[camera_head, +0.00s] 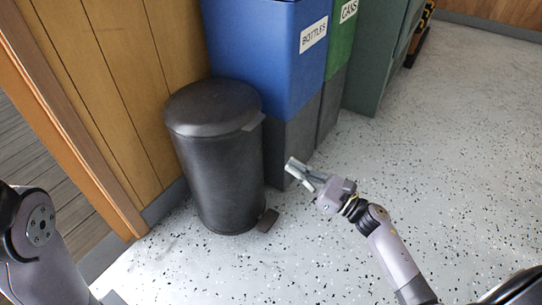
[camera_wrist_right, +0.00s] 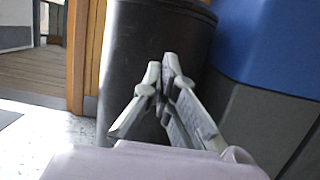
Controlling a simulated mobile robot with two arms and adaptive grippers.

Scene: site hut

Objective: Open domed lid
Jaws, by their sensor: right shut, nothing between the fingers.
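A black cylindrical bin (camera_head: 219,180) stands upright on the floor against the wood-panelled wall. Its domed lid (camera_head: 212,104) lies closed on top, with a small tab at its right edge. A dark foot pedal (camera_head: 268,220) sticks out at the base. My right gripper (camera_head: 292,166) is to the right of the bin, apart from it, shut and empty. In the right wrist view the gripper's fingertips (camera_wrist_right: 164,66) meet in front of the bin's dark body (camera_wrist_right: 150,38); the lid's top is out of that view. My left arm shows at the lower left, but its gripper is not visible.
A blue bottles container (camera_head: 262,62) stands right behind the bin, with a green cans container (camera_head: 341,40) beside it. A doorway with a wooden frame (camera_head: 75,140) is on the left. The speckled floor (camera_head: 450,150) to the right is clear.

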